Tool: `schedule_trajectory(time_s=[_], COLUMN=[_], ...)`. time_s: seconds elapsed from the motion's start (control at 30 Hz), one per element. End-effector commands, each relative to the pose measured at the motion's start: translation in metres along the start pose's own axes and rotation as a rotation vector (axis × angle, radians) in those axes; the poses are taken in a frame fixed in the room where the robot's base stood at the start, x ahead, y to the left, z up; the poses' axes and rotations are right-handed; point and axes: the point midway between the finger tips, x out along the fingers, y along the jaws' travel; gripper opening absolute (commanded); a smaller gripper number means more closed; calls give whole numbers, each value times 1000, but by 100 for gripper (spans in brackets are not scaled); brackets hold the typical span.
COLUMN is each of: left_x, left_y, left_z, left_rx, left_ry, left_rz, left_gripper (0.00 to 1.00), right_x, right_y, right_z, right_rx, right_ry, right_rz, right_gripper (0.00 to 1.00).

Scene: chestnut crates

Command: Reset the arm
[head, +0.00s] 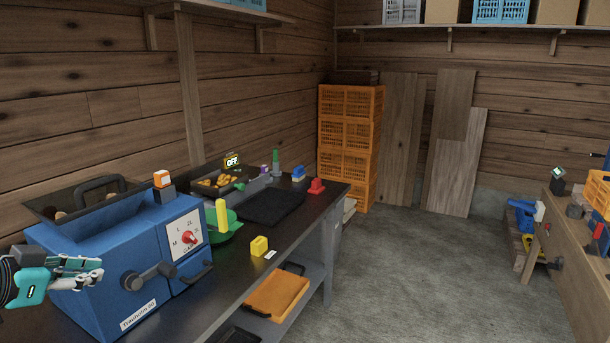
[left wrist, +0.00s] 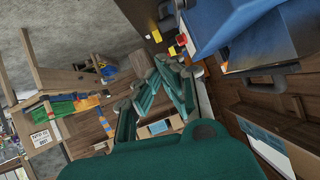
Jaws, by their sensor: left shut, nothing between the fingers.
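My left gripper (head: 98,268) comes in from the left edge in the head view. It is shut and empty, in front of the blue machine (head: 105,270) that stands on the dark workbench (head: 300,215). I cannot tell whether it touches the machine. In the left wrist view my teal left gripper (left wrist: 163,72) shows with its fingers together and nothing between them. The blue machine (left wrist: 275,35) is at the upper right there. My right gripper is not in view.
A yellow block (head: 259,246), a green dish (head: 228,230) and a black mat (head: 271,206) lie on the bench. An orange tray (head: 277,296) is on the shelf below. Orange crates (head: 347,135) stand at the back. The floor (head: 420,270) in the middle is clear.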

Motion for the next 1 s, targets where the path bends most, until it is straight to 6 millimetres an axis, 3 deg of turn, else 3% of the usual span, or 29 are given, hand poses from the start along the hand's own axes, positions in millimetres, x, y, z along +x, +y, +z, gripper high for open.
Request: schedule_trajectory(time_s=[0.03,0.2,0.3,0.4,0.6,0.8,0.93,1.0], left_x=[18,65,79,80,64,37,16,25], left_y=[14,73,119,163,229,278,306,305], left_z=[26,124,184,231,289,323,338,348], left_rx=[-17,-66,-98,-131,-192,-259,-306,-304], left_ry=[-47,-229,-341,-435,-569,-677,-743,-755], left_rz=[13,23,25,17,-9,-46,-77,-85], left_gripper=[0,0,0,0,0,0,0,0], right_x=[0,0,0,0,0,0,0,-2], right_y=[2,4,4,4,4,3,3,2], right_z=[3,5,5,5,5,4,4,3], right_rx=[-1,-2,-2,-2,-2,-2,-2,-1], right_ry=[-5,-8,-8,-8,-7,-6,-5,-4], right_rz=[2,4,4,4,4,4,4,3], right_gripper=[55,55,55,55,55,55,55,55])
